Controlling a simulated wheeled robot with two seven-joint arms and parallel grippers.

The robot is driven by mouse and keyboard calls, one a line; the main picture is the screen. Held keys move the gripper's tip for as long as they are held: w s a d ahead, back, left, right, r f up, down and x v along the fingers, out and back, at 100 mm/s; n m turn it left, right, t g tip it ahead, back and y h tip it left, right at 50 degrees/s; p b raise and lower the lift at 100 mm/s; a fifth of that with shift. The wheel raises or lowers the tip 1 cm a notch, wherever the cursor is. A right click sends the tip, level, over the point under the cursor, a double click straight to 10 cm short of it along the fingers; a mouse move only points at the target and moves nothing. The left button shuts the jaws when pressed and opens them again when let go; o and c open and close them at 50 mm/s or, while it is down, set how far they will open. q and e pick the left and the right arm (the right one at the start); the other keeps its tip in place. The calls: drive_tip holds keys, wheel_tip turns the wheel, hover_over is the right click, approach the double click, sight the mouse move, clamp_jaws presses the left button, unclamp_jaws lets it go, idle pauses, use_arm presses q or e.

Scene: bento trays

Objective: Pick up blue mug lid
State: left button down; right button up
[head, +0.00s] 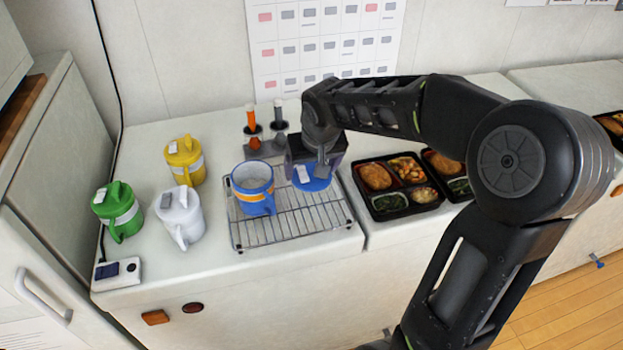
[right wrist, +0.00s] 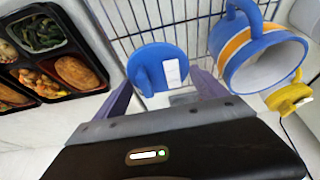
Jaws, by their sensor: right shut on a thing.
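The blue mug lid (head: 314,184) is a round blue disc with a white label, at the right part of the wire rack in the head view. It also shows in the right wrist view (right wrist: 146,68), between the fingers. My right gripper (head: 318,172) is shut on the lid; in the right wrist view the gripper (right wrist: 163,84) has a finger on each side of it. The open blue mug (head: 257,203), with an orange and white band, stands on the rack left of the gripper. It shows tilted in the right wrist view (right wrist: 262,58). My left gripper is not in view.
The wire rack (head: 290,232) lies on the white counter. Yellow (head: 186,160), white (head: 181,212) and green (head: 118,208) mugs with lids stand at the left. Bento trays (head: 376,212) lie right of the rack. An orange-handled tool (head: 251,116) stands behind it.

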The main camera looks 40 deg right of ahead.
sight(311, 175)
wheel_tip(311, 175, up, 5)
drive_tip(key=shift+r, duration=0.2)
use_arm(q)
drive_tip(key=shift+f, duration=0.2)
use_arm(e)
drive_tip(key=shift+r, duration=0.1)
